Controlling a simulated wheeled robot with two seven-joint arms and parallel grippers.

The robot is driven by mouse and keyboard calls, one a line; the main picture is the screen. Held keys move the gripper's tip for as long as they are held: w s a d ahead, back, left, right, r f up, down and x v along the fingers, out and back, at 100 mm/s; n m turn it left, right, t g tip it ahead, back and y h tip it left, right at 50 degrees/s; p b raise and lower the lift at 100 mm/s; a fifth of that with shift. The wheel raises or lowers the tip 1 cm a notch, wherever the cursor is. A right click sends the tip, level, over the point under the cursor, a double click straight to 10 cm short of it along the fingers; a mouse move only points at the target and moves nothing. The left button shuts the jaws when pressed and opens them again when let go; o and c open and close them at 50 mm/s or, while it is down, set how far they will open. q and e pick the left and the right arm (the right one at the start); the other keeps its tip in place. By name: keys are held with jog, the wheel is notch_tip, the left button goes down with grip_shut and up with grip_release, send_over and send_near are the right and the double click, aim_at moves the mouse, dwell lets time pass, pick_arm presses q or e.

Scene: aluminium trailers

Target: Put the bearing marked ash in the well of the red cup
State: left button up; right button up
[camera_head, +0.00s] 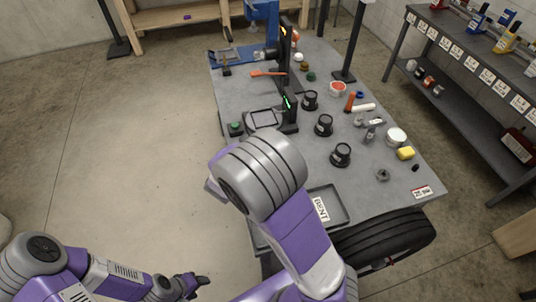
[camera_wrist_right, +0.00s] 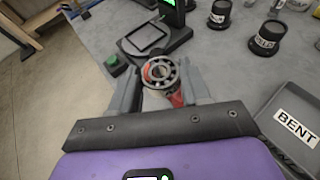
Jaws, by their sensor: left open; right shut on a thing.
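My right gripper (camera_wrist_right: 155,90) is shut on a steel bearing (camera_wrist_right: 160,72), with its balls and open centre facing the wrist camera. Something red and pale shows just below the bearing; I cannot tell what it is. No ash marking is readable. In the head view my right arm hides this gripper and the bearing. A round container (camera_head: 338,88) with red and white on it stands towards the back right of the table; I cannot tell whether it is the red cup. My left gripper (camera_head: 200,282) is open and empty at lower left, away from the table.
Three black cups (camera_head: 323,125) stand in a row on the grey table (camera_head: 235,95). A device with a dark screen (camera_head: 265,119) and a green button (camera_head: 236,127) is left of them. A tray marked BENT (camera_wrist_right: 288,157) lies at the near edge.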

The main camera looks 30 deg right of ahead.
jog(key=d+f, duration=0.1)
jog(key=d+f+m+g, duration=0.1)
jog(key=d, duration=0.1)
jog(key=d+f+g+h+b, duration=0.1)
jog(key=d, duration=0.1)
jog(key=shift+d+f+m, duration=0.1)
jog(key=shift+f+m, duration=0.15)
jog(key=shift+m, duration=0.15)
jog(key=shift+w+f+b, duration=0.1)
jog(key=shift+f+b, duration=0.6)
jog(key=shift+f, duration=1.55)
jog(key=shift+f+b, duration=0.55)
jog(key=shift+f, duration=0.05)
jog(key=o, duration=1.1)
